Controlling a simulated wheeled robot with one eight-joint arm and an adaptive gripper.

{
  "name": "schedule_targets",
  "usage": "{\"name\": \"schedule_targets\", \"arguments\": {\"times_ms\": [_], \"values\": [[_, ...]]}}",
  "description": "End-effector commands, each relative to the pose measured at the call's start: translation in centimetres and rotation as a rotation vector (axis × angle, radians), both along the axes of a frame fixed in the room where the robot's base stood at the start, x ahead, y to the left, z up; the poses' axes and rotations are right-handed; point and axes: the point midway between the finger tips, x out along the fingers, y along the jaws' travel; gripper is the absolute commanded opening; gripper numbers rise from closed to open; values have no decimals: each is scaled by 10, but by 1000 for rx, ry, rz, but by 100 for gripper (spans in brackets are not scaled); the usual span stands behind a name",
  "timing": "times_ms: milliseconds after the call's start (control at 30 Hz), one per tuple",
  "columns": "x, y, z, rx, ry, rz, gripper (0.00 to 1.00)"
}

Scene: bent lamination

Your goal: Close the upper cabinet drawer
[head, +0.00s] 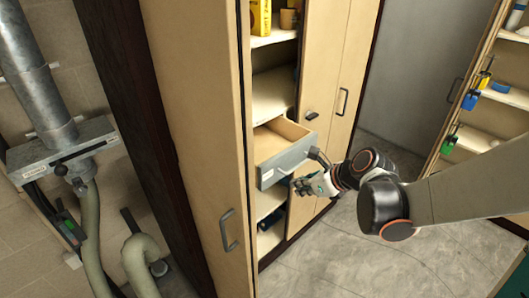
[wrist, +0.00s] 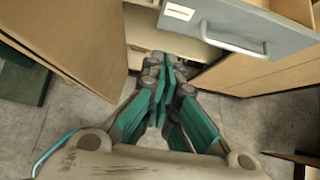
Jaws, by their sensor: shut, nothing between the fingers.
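The upper cabinet drawer (head: 286,160) stands pulled out of the wooden cabinet in the head view, with a grey front and light wooden inside. In the wrist view its grey front (wrist: 240,25) and silver bar handle (wrist: 234,46) show at the top right. My gripper (head: 298,187) is shut and empty, close by the drawer front's lower right in the head view. In the wrist view my gripper (wrist: 163,68) is below and left of the handle, its fingers together. I cannot tell whether it touches the drawer.
A tall wooden cabinet door (head: 196,110) stands left of the drawer. Shelves above hold a yellow box (head: 260,17). A shelf unit with blue and green tools (head: 470,100) stands at the right. Grey floor (head: 330,245) is clear below my arm.

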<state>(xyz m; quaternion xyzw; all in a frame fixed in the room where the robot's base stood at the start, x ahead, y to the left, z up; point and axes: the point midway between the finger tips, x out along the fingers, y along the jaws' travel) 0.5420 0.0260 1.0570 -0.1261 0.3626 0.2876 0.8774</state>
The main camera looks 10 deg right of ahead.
Motion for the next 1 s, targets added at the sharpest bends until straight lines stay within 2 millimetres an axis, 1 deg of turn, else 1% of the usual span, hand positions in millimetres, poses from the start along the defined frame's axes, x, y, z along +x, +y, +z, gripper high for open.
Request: {"name": "schedule_targets", "arguments": {"times_ms": [167, 633, 800, 1000], "values": [[8, 6, -11, 15, 7, -11, 0], [58, 43, -74, 13, 6, -8, 0], [77, 57, -73, 12, 6, -8, 0], [89, 65, -71, 12, 5, -10, 0]]}}
